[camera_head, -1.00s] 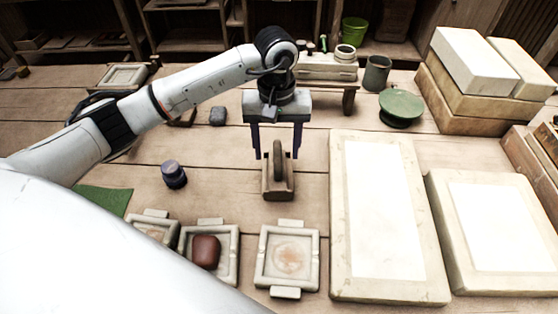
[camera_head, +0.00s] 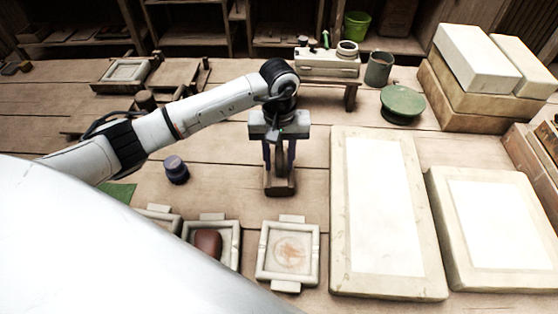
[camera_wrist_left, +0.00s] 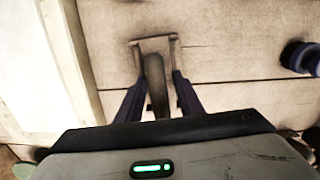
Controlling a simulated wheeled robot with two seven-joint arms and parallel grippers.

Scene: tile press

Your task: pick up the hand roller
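The hand roller (camera_head: 280,186) stands on the table, with a wooden block-like lower part and a dark upright part above it. My left gripper (camera_head: 280,168) points down over it, with one finger on each side of the upright part. The hand roller also shows in the left wrist view (camera_wrist_left: 155,66), between the fingertips of my left gripper (camera_wrist_left: 160,78). The fingers are partly closed; narrow gaps seem to remain beside the upright part, and firm contact is not visible. My right gripper is in neither view.
Two large pale slabs (camera_head: 343,220) (camera_head: 440,235) lie to the right. Square tile moulds (camera_head: 288,278) line the front, one holding a reddish-brown lump (camera_head: 207,244). A dark blue jar (camera_head: 176,171) stands at left. A green disc (camera_head: 402,104) and a grey cup (camera_head: 379,69) are behind.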

